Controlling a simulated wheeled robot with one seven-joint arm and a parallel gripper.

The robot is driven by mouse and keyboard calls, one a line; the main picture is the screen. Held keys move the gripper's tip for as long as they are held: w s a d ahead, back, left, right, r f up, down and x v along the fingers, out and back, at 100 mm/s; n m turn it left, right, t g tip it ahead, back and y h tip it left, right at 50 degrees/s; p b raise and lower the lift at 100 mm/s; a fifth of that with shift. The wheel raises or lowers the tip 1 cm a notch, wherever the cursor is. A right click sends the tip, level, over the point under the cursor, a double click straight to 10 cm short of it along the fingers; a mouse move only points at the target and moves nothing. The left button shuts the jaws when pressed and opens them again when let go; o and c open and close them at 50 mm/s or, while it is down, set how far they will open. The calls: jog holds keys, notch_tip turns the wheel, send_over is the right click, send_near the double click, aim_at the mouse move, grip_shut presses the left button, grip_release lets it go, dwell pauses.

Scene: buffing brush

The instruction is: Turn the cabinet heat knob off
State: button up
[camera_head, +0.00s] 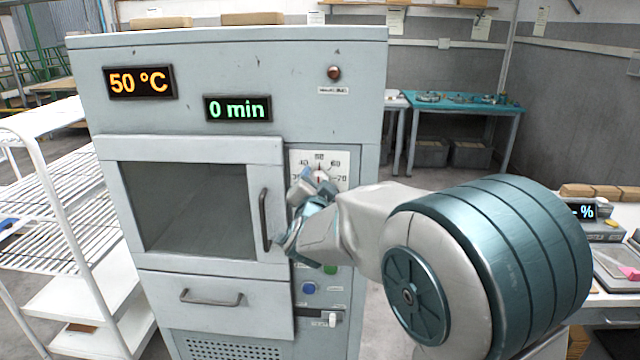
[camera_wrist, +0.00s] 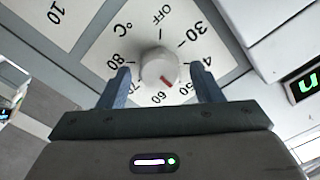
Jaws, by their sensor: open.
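The heat knob (camera_wrist: 159,68) is a round white knob on a white dial plate (camera_wrist: 190,48) marked OFF and 30 to 80 °C. Its red mark points down and right in the wrist view, toward about 50. In the head view the dial plate (camera_head: 335,160) shows on the cabinet (camera_head: 230,55), right of its door, and my gripper partly covers it. My gripper (camera_wrist: 161,72) is open in the wrist view, one finger on each side of the knob with visible gaps. It also shows in front of the dial in the head view (camera_head: 311,187).
The cabinet displays read 50 °C (camera_head: 139,82) and 0 min (camera_head: 238,108). The door handle (camera_head: 264,220) stands out close to the left of my gripper. A blue button (camera_head: 309,288) and a switch (camera_head: 331,319) sit below. A white rack (camera_head: 60,190) stands at left.

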jog(key=shift+d, duration=0.1)
jog(key=c, duration=1)
